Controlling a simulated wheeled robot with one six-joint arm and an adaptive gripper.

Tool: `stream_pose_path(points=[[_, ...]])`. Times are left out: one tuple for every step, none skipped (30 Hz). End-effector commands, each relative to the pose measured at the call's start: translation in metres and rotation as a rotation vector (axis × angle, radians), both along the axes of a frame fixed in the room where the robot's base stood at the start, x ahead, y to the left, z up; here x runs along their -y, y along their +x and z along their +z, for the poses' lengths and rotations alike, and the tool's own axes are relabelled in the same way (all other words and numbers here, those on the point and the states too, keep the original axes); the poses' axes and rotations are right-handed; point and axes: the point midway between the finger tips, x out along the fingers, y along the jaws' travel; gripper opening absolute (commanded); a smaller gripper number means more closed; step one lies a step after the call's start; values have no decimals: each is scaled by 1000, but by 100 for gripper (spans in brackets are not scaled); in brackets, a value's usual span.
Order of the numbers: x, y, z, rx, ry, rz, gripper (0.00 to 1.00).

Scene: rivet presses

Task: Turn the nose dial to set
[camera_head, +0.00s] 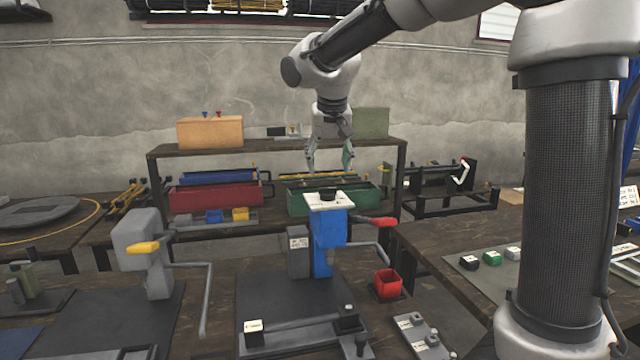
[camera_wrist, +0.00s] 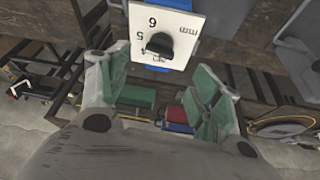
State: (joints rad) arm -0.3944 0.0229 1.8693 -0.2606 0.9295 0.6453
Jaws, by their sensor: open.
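The nose dial is a black knob (camera_head: 328,195) on a white plate (camera_head: 316,203) atop the blue press (camera_head: 324,240). The plate reads "6", "5" and "mm"; other marks near the knob are partly hidden, and I cannot tell where the knob points. My gripper (camera_head: 330,166) hangs fingers down above the knob, with a gap between. In the wrist view my gripper's green-padded fingers (camera_wrist: 160,62) are spread on either side, apart from the knob, with nothing between them.
Behind is a shelf (camera_head: 270,147) with an orange box (camera_head: 210,132), and red and green bins (camera_head: 303,203) below.

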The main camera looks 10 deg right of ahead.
Motion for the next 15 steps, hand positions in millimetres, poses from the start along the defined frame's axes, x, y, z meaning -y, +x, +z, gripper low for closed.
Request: stream_pose_path(points=[[0, 0, 0, 1, 6, -17, 64], [0, 0, -1, 2, 10, -27, 64], [1, 1, -2, 1, 14, -36, 64], [1, 1, -4, 2, 16, -42, 64], [1, 2, -7, 1, 17, -45, 64], [1, 4, -12, 1, 18, -47, 64], [2, 5, -15, 0, 17, -47, 64], [2, 7, -20, 0, 17, -46, 64], [3, 9, -27, 0, 17, -46, 64], [3, 11, -32, -2, 16, -46, 64], [4, 14, -37, -1, 16, -46, 64], [4, 16, -43, -1, 16, -46, 64], [5, 18, -47, 0, 17, -45, 64], [5, 20, -52, 0, 16, -44, 64], [5, 22, -57, 0, 16, -44, 64]])
